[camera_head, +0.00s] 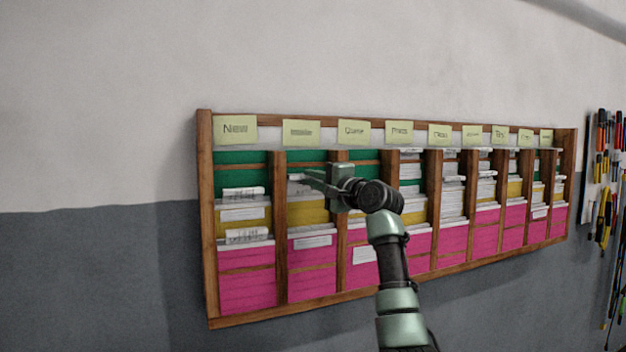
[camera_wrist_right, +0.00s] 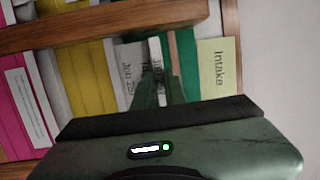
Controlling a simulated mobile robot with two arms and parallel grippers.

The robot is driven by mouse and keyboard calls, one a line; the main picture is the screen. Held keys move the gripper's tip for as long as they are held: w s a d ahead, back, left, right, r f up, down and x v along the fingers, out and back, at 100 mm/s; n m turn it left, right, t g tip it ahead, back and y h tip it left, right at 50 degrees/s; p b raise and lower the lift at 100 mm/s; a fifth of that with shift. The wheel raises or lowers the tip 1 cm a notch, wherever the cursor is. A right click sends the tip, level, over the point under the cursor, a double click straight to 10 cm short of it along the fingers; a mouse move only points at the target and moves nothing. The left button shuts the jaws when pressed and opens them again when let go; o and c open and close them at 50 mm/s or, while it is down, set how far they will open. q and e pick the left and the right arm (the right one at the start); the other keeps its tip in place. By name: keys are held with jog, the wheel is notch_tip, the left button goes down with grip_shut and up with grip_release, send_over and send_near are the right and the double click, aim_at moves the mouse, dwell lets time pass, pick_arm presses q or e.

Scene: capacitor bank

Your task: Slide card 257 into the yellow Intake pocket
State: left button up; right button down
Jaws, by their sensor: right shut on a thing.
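A wooden wall rack (camera_head: 205,230) has columns of green, yellow and pink pockets. In the right wrist view, the Intake label (camera_wrist_right: 218,68) tops a column with a green pocket (camera_wrist_right: 188,60) and a yellow pocket (camera_wrist_right: 92,75). In the head view this appears to be the second column, whose label (camera_head: 301,132) is unreadable. My right gripper (camera_head: 306,178) is in front of that column, shut on a white card (camera_wrist_right: 156,55) between its fingers (camera_wrist_right: 162,88). The card's number is unreadable, and whether it touches the pocket is unclear. My left gripper is out of view.
A wooden divider (camera_wrist_right: 110,22) runs close beside the Intake column. White cards (camera_head: 243,192) stand in neighbouring pockets. Tools (camera_head: 605,170) hang on the wall at the far right. The wall left of the rack is bare.

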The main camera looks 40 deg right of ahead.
jog(key=shift+f+b, duration=0.65)
jog(key=shift+f, duration=0.4)
jog(key=c, duration=1.4)
grip_release()
